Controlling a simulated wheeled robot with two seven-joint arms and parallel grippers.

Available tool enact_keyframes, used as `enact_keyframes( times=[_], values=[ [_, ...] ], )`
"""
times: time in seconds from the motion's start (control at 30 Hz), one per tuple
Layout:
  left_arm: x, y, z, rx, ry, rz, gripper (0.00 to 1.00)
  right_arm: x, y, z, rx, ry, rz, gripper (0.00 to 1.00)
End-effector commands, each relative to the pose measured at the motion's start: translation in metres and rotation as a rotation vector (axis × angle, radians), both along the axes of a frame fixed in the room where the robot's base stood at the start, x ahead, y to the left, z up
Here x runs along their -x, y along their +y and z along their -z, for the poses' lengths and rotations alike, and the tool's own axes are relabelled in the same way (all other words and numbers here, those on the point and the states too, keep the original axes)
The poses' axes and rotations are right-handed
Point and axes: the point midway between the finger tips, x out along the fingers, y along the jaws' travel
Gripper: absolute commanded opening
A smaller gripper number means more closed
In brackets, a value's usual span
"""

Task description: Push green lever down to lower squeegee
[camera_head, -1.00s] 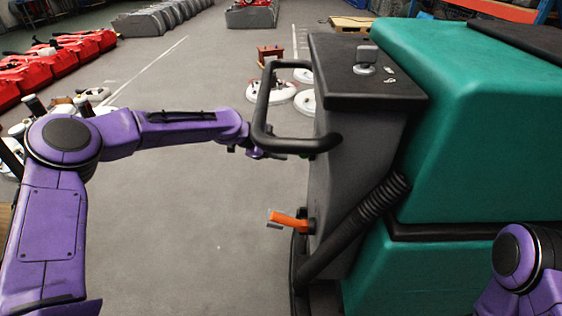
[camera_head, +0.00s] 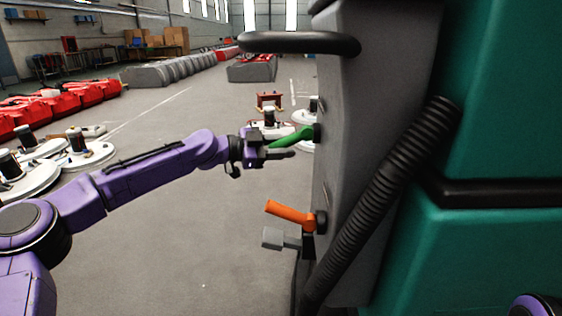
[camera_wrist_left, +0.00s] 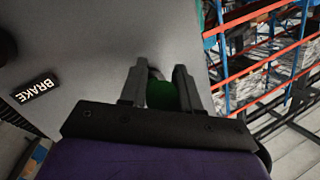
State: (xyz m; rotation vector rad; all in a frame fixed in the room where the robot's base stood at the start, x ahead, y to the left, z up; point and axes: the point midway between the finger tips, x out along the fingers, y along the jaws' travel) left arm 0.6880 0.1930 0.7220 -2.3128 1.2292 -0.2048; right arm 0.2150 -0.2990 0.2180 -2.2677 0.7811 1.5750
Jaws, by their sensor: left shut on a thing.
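The green lever (camera_head: 290,138) sticks out to the left from the grey rear panel of the scrubber machine (camera_head: 375,100). It slopes slightly down toward its free end. My left gripper (camera_head: 275,148) is at that free end, with its fingers pointing right toward the panel. In the left wrist view the green lever (camera_wrist_left: 162,95) lies between the two fingers (camera_wrist_left: 160,90), and the gripper is shut on it. Part of the lever is hidden by the fingers. The squeegee is not clearly seen. My right gripper is out of view.
An orange lever (camera_head: 290,212) and a grey pedal (camera_head: 272,238) project from the panel below the green lever. A black handle bar (camera_head: 300,42) juts out above. A black ribbed hose (camera_head: 395,190) runs down the machine.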

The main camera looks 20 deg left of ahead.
Motion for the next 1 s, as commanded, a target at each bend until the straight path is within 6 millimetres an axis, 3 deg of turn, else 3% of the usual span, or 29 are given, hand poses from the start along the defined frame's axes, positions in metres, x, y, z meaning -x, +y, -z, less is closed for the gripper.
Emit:
enact_keyframes(
  times=[0.1,0.53,0.57,0.6,0.87,1.0],
  values=[
    [0.000,0.000,0.004,0.012,0.000,0.000,0.00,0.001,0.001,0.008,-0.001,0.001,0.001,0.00],
    [0.000,-0.001,0.002,0.018,-0.001,0.001,0.00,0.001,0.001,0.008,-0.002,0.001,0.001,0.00],
    [0.000,-0.002,0.002,0.018,-0.001,0.001,0.42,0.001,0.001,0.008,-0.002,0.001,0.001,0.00],
    [0.000,-0.002,0.002,0.018,-0.001,0.001,0.53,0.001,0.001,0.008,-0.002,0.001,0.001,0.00],
    [0.000,-0.001,0.001,0.017,-0.003,0.002,0.53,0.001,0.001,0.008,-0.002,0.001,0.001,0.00],
    [0.007,0.011,-0.002,0.018,-0.004,-0.001,0.53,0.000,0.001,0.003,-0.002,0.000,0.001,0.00]
  ],
)
